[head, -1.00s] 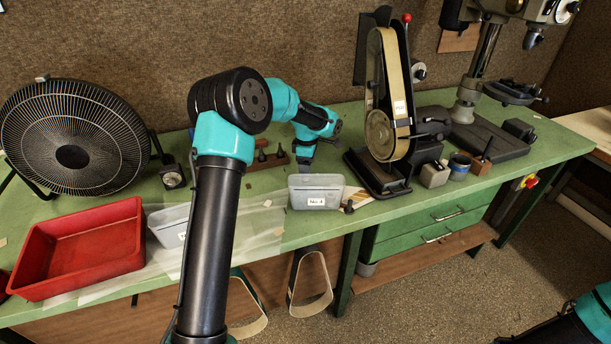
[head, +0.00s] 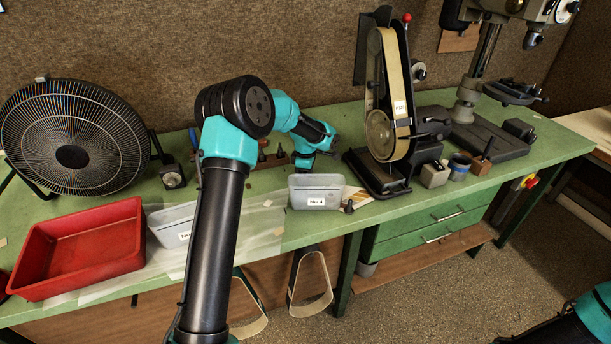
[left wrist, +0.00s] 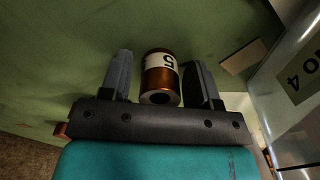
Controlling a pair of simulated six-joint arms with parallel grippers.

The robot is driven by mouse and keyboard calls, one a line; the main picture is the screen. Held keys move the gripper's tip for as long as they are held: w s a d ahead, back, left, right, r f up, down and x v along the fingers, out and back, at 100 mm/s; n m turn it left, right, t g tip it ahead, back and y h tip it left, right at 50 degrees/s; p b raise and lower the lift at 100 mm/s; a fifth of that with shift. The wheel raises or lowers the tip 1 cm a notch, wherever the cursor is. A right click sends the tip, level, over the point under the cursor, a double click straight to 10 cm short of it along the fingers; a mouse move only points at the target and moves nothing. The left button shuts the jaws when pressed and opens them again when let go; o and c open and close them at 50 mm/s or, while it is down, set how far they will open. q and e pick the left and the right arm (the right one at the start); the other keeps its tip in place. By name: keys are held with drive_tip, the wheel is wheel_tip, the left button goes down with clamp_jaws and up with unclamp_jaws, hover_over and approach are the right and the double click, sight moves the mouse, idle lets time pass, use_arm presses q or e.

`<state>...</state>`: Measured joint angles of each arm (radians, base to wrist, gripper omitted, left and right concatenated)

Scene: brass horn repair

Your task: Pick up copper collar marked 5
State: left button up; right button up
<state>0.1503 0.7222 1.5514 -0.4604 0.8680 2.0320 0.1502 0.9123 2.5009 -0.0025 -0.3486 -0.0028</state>
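The copper collar (left wrist: 161,86) shows in the left wrist view, with a white band marked 5 and a dark bore in its near end. My left gripper (left wrist: 160,72) is open, with one dark finger on each side of the collar. A gap shows at the left finger; the right finger is very close, and I cannot tell whether it touches. In the head view the collar is not visible and my left gripper's fingers are hidden behind the grey bin marked No 4 (head: 316,192). My right gripper is out of view.
The No 4 bin's clear wall (left wrist: 300,100) stands close on the right in the left wrist view. A red tray (head: 80,250), another grey bin (head: 170,226) and a fan (head: 72,140) are left. A belt sander (head: 385,130) stands right of the gripper.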

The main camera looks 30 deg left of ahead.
use_arm(q)
drive_tip(key=c, duration=0.9)
drive_tip(key=shift+o, duration=0.2)
drive_tip(key=shift+r, duration=0.1)
wheel_tip(320, 180, up, 10)
drive_tip(key=shift+f, duration=0.1)
idle(0.5)
